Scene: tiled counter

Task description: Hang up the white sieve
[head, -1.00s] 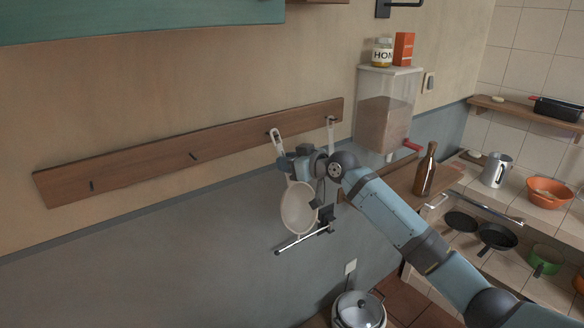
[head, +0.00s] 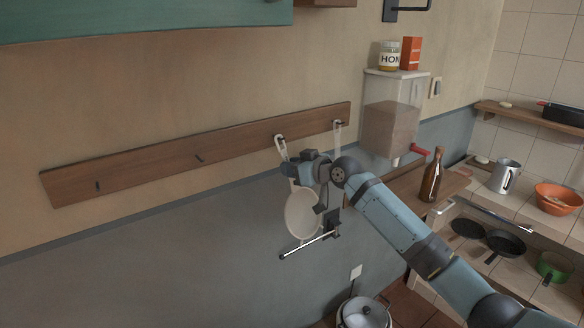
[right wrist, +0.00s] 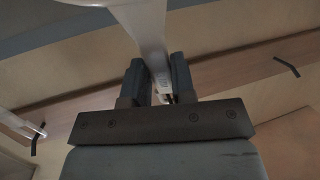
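The white sieve (head: 303,214) hangs bowl down against the wall in the head view. The top of its handle is at a hook (head: 280,138) of the wooden rail (head: 130,171); whether the hook passes through it is too small to tell. My right gripper (head: 298,171) is at the handle, between hook and bowl. In the right wrist view, the fingers (right wrist: 160,72) stand close on both sides of the white handle (right wrist: 148,28) and look shut on it. My left gripper is not in view.
Right of the sieve, another white handle (head: 337,130) hangs on the rail. A dark piece with a pale bar (head: 309,246) shows below. Two pegs (head: 199,158) at left are bare. The dispenser (head: 391,112), bottle (head: 431,176) and pot (head: 365,313) are at right.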

